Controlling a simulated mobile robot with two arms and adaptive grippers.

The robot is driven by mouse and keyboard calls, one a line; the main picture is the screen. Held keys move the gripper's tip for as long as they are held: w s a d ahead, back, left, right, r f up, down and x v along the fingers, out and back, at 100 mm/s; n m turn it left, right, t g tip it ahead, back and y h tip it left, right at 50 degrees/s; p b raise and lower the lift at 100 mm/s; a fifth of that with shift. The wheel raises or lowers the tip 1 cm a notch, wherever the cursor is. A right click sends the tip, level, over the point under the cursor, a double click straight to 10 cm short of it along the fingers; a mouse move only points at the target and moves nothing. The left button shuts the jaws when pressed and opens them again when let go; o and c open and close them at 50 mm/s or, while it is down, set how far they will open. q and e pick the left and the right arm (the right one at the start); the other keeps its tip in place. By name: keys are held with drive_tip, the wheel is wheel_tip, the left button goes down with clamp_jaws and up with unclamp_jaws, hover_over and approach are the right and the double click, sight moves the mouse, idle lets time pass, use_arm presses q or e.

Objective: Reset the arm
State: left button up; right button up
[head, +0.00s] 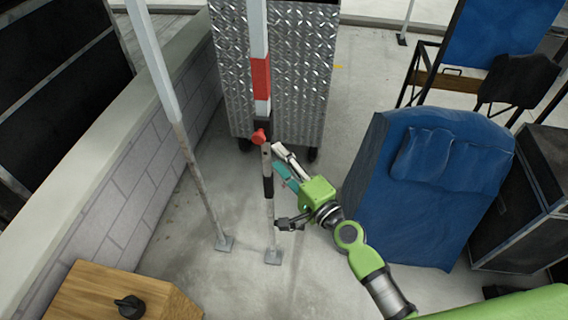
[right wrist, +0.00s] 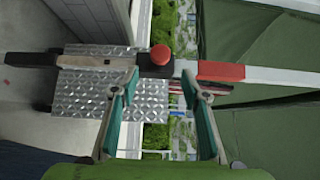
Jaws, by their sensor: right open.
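My right gripper (head: 278,187) is open in the head view, with its green arm coming in from the lower right. Its fingers point left towards an upright pole (head: 258,30) with a red band (head: 261,78), a dark grip section and a red knob (head: 259,136). In the right wrist view the two teal finger pads of the gripper (right wrist: 160,78) are spread wide with nothing between them. The pole runs across the picture just beyond the fingertips, and the red knob (right wrist: 161,55) shows between them. I cannot tell whether a finger touches the pole. My left gripper is not in view.
A second white pole (head: 160,75) stands left, near a low block wall (head: 130,175). A metal diamond-plate case (head: 305,70) stands behind. A wooden box (head: 110,295) is at lower left.

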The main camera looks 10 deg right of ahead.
drive_tip(key=shift+v, duration=0.8)
